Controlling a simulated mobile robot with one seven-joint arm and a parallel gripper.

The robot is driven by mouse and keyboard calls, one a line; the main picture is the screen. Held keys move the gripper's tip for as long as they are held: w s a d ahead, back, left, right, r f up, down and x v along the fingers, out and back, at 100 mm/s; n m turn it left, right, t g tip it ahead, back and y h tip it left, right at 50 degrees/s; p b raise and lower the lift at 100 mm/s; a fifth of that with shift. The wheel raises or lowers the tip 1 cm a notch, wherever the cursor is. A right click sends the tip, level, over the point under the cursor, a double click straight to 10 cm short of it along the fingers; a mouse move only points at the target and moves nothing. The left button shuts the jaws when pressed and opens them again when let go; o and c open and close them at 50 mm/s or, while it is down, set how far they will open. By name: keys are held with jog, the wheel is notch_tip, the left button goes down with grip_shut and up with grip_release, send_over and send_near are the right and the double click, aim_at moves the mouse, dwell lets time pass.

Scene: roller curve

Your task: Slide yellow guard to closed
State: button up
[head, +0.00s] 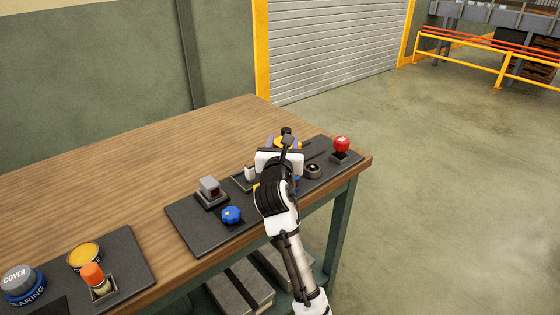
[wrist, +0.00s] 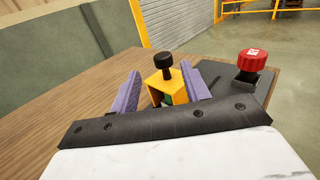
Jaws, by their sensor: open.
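The yellow guard (wrist: 158,82) stands between the fingers of my gripper (wrist: 161,71) in the wrist view. It has a black knob (wrist: 164,61) on top and something green (wrist: 168,99) shows inside it. The purple fingers are open, one on each side of the guard; I cannot tell whether they touch it. In the head view my gripper hides most of the yellow guard (head: 292,142), and its black knob shows just beyond my wrist. I cannot tell how far the guard has slid.
A red button (head: 341,144) stands right of the guard. A black round part (head: 312,171), a grey switch box (head: 210,188) and a blue knob (head: 231,215) sit nearby on dark panels. The wooden table (head: 150,165) is clear behind them.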

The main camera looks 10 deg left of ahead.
jog(key=s+d+b, duration=0.1)
jog(key=s, duration=0.6)
